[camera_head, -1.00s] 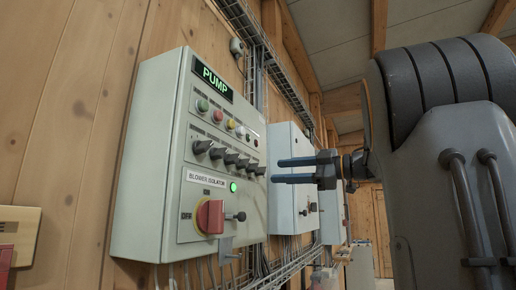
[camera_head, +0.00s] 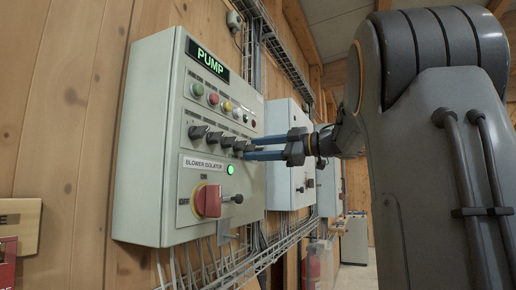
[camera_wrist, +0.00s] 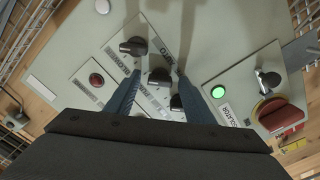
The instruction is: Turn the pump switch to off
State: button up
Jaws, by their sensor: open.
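The grey control panel (camera_head: 150,140) carries a lit PUMP display (camera_head: 212,62) at its top. Part of the row is hidden by the gripper.
A red isolator handle (camera_head: 208,201) sits below the BLOWER ISOLATOR label (camera_head: 208,166), beside a lit green lamp (camera_head: 230,169). Coloured push buttons (camera_head: 212,98) are above the switches. More grey cabinets (camera_head: 283,170) and cable trays line the wall behind.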

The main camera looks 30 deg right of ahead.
jog(key=c, duration=1)
jog(key=shift+c, duration=0.2)
jog(key=n+b, duration=0.8)
jog(key=shift+f+n, duration=0.1)
jog(key=shift+n, duration=0.2)
jog(key=shift+b, duration=0.35)
